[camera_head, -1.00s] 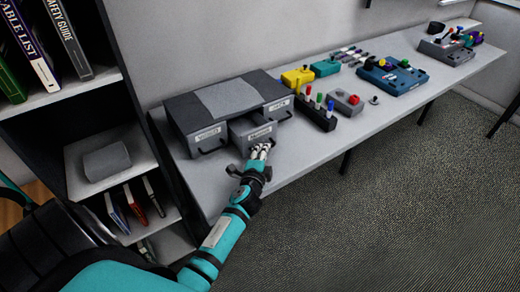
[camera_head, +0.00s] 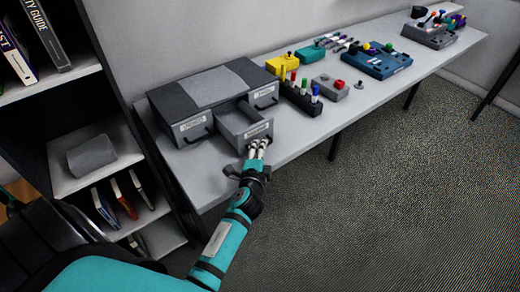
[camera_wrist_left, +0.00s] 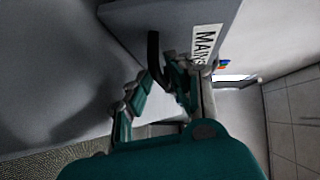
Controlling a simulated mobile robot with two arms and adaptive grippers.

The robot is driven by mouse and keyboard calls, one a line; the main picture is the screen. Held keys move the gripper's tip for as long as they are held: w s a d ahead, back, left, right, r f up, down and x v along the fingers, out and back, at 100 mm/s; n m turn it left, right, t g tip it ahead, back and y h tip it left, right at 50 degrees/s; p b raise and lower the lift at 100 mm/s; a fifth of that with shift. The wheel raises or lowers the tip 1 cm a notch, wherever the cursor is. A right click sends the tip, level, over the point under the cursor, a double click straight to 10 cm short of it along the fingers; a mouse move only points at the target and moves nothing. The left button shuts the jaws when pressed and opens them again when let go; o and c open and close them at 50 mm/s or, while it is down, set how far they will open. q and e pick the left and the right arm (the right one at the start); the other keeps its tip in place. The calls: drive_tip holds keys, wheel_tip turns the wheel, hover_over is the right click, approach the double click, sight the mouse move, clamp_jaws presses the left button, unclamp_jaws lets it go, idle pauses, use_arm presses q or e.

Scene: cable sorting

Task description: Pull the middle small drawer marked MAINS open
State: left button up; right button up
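The grey cabinet (camera_head: 170,97) stands on the table at the left, with small drawers along its front. The middle drawer (camera_head: 237,118) is pulled out, its inside shows and looks empty. Its label reads MAINS in the left wrist view (camera_wrist_left: 204,44). My left gripper (camera_head: 258,147) is at the drawer's front. In the left wrist view its fingers (camera_wrist_left: 157,78) lie on either side of the black handle (camera_wrist_left: 153,50), closed around it; the exact contact is partly hidden. The drawers to either side are shut. My right gripper is not in view.
A dark holder with coloured pegs (camera_head: 301,95) stands right of the cabinet. Beyond are a yellow block (camera_head: 283,64), a grey box with a red button (camera_head: 330,88) and a blue control box (camera_head: 378,61). A shelf (camera_head: 95,180) stands left. The table front is clear.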

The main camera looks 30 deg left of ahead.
use_arm(q)
drive_tip(key=v, duration=0.7)
drive_tip(key=shift+s, duration=0.25)
drive_tip(key=shift+d, duration=0.1)
